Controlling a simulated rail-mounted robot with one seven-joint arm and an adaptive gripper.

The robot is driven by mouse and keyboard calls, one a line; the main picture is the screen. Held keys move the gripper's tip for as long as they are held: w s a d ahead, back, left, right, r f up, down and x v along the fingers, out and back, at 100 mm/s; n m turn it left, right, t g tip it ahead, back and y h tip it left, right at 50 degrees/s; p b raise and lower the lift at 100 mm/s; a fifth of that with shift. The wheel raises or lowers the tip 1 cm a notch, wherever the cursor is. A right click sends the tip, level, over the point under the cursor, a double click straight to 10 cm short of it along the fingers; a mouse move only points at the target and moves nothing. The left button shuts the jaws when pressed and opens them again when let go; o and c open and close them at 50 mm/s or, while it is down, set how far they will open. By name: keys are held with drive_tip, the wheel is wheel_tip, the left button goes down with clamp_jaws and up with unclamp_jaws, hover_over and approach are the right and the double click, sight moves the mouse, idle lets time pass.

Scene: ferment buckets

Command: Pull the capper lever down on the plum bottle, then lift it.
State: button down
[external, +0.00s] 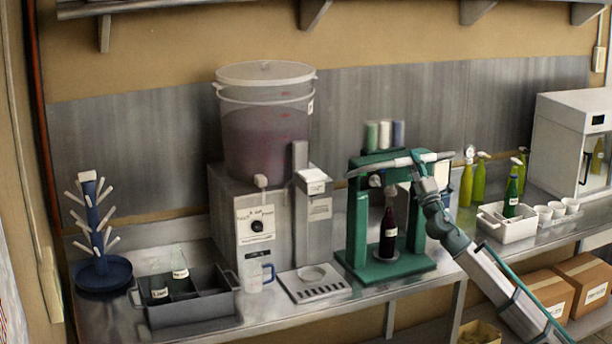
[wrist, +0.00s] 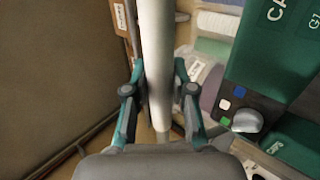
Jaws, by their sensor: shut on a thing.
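The green capper (external: 357,232) stands on the steel counter. The dark plum bottle (external: 388,236) stands upright on its base, under the capper head (external: 376,181). The pale lever (external: 385,168) runs across the capper's top, nearly level, its right end slightly higher. My gripper (external: 417,165) is shut on the lever, right of the bottle. In the wrist view the lever (wrist: 157,50) runs between the two fingers of my gripper (wrist: 158,92), and part of the green capper body (wrist: 262,50) shows at right. Whether the head touches the bottle top is unclear.
A white tray (external: 507,232) with a green bottle (external: 511,198), small cups and yellow-green bottles stand to the right. Rolls sit behind the capper top.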

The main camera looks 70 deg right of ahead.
wheel_tip(320, 180, down, 9)
drive_tip(key=s+a+b, duration=0.1)
drive_tip(key=b, duration=0.6)
drive_tip(key=shift+a+b, duration=0.2)
drive_tip(key=shift+b, duration=0.15)
drive_tip(key=shift+r, duration=0.2)
drive_tip(key=c, duration=1)
unclamp_jaws()
drive_tip(key=shift+w+d+f, duration=0.1)
drive_tip(key=shift+d+f, duration=0.05)
drive_tip(key=shift+d, duration=0.1)
drive_tip(key=shift+o, duration=0.3)
drive_tip(key=shift+a, duration=0.15)
drive_tip(key=shift+s, duration=0.2)
drive_tip(key=v, duration=1.2)
